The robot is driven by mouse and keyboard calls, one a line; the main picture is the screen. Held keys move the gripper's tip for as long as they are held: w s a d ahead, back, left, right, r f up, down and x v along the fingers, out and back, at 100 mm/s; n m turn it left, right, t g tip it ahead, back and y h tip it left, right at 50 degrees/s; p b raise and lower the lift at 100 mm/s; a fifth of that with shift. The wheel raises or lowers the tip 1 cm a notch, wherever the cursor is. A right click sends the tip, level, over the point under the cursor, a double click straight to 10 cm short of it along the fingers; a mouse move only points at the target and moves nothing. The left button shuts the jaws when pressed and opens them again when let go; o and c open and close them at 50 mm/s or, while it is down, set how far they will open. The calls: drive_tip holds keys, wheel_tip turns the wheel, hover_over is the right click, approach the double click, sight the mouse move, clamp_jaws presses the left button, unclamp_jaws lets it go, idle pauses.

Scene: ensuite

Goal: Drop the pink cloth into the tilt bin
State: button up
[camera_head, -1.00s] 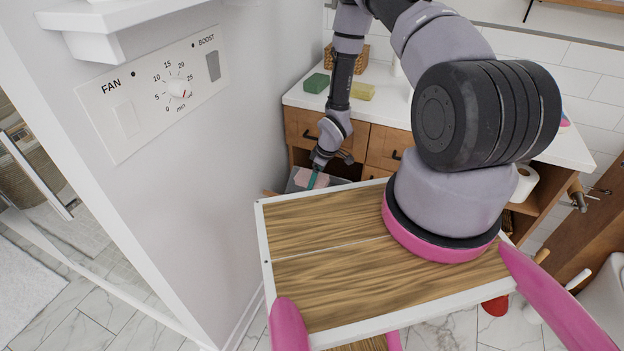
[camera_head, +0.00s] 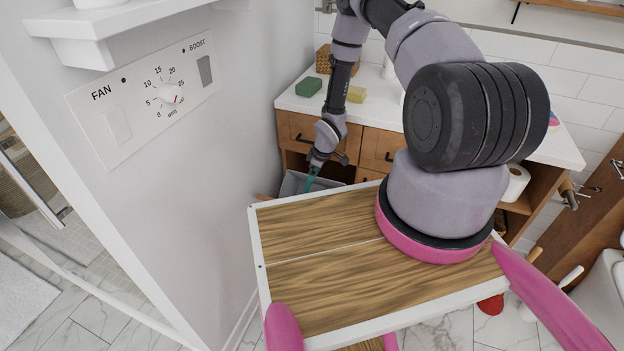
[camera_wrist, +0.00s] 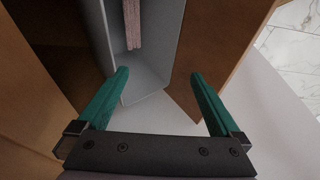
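The pink cloth (camera_wrist: 132,22) shows in the wrist view as a narrow pale pink strip inside the grey tilt bin (camera_wrist: 150,85). It lies beyond my fingertips and apart from them. In the head view the tilt bin (camera_head: 292,184) is tipped out at the left end of the wooden cabinet, and the cloth cannot be made out there. My gripper (camera_wrist: 158,82) has its two teal fingers spread with nothing between them. In the head view my gripper (camera_head: 311,178) points down over the bin, and its tips are small.
The white counter (camera_head: 377,108) above the drawers holds a green sponge (camera_head: 309,87), a yellow sponge (camera_head: 356,94) and a wicker basket (camera_head: 323,60). The wall with the fan panel (camera_head: 150,97) stands close on the left.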

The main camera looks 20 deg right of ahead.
drive_tip(key=s+d+r, duration=0.1)
drive_tip(key=s+d, duration=0.6)
drive_tip(key=d, duration=0.3)
drive_tip(key=shift+s, duration=0.1)
idle(0.6)
